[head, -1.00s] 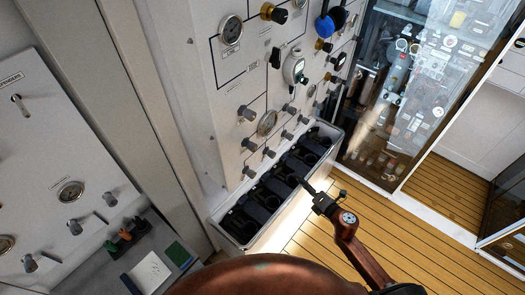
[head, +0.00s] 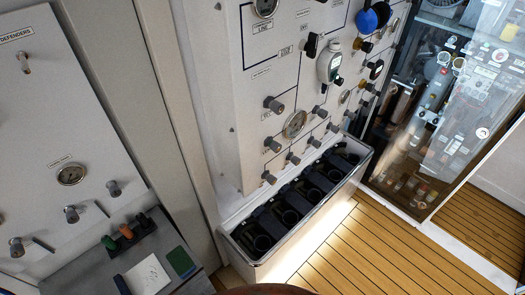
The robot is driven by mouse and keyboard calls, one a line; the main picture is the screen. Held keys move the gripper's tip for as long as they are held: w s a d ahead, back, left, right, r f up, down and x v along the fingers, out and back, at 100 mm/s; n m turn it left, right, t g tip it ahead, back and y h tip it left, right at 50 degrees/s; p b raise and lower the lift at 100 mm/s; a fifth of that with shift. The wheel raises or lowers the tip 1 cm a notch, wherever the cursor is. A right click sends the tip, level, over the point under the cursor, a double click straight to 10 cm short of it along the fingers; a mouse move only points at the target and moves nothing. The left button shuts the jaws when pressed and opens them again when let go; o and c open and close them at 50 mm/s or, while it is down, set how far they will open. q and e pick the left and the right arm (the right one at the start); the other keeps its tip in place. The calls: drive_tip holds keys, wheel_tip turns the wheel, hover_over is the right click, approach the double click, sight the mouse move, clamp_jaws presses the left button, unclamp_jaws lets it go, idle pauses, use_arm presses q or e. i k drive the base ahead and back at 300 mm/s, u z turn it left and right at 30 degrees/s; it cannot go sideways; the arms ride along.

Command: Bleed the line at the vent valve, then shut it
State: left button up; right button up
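The fill panel (head: 255,95) stands in the upper middle of the head view, with knobs, gauges and small labels. A black-handled valve (head: 312,45) sits beside a grey-green handheld meter (head: 330,63). A gauge (head: 265,8) is cut by the top edge. Several grey knobs, such as one at the left (head: 273,104), sit lower down around a second gauge (head: 294,125). Most labels are too small to read, so I cannot tell which valve is the vent valve. Neither of my grippers is in view.
A trough (head: 365,165) with black cylinder holders runs below the panel. A second panel (head: 75,125) and a grey desk (head: 85,275) with a notepad (head: 148,275) are at left. A glass cabinet (head: 430,110) stands at right. The wooden floor (head: 350,250) is clear.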

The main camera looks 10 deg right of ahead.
sight(273, 145)
drive_tip(key=u, duration=1.4)
drive_tip(key=k, duration=0.55)
drive_tip(key=z, duration=0.6)
